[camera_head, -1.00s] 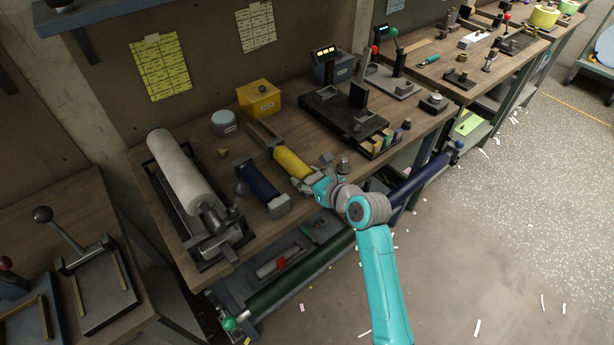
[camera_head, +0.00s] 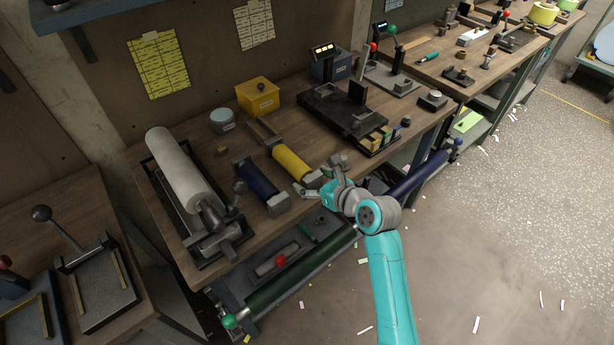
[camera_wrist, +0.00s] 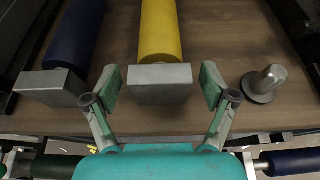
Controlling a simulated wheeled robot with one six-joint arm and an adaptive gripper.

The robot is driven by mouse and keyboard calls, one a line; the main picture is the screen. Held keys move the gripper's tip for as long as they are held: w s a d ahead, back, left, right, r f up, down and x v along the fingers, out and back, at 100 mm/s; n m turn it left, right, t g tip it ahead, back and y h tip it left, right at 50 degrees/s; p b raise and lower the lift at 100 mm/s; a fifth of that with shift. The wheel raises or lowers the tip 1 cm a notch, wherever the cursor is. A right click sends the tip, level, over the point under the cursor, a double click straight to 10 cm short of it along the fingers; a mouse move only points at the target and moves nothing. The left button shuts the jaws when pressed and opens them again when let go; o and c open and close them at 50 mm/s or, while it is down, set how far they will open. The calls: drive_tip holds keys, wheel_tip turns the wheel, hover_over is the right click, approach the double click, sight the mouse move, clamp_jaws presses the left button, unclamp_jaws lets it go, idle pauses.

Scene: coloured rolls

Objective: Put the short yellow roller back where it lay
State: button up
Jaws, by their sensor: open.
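The short yellow roller (camera_head: 291,163) lies on the wooden bench, in the middle of the head view, just right of a short dark blue roller (camera_head: 258,180). In the wrist view the yellow roller (camera_wrist: 161,32) points away from me, with its grey end block (camera_wrist: 160,84) nearest. My gripper (camera_head: 320,187) is at the bench's front edge by that end block. In the wrist view my gripper (camera_wrist: 160,88) is open, one finger on each side of the block, with gaps showing.
A grey metal knob (camera_wrist: 264,82) stands right of my gripper. A large white roller (camera_head: 181,170) in a black frame is at left. A black tray device (camera_head: 343,118) and yellow box (camera_head: 258,96) stand behind. Long green (camera_head: 295,272) and blue rollers (camera_head: 416,176) hang along the front.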

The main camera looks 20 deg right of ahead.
drive_tip(key=v, duration=0.9)
drive_tip(key=s+a+f+n+h, duration=0.2)
drive_tip(key=s+f+n, duration=0.4)
drive_tip(key=s, duration=0.4)
drive_tip(key=s+a+f+n+h, duration=0.15)
drive_tip(key=s+f+n, duration=0.25)
drive_tip(key=s+n, duration=0.45)
drive_tip(key=s+r+n+t, duration=0.1)
drive_tip(key=s+r+n, duration=0.2)
drive_tip(key=s+n, duration=0.6)
drive_tip(key=s+a+r+n, duration=0.1)
drive_tip(key=s+r+n, duration=0.2)
drive_tip(key=s+n, duration=0.6)
drive_tip(key=shift+s+a+r+t+h, duration=0.25)
drive_tip(key=shift+s+t+h, duration=0.15)
drive_tip(key=shift+s, duration=0.6)
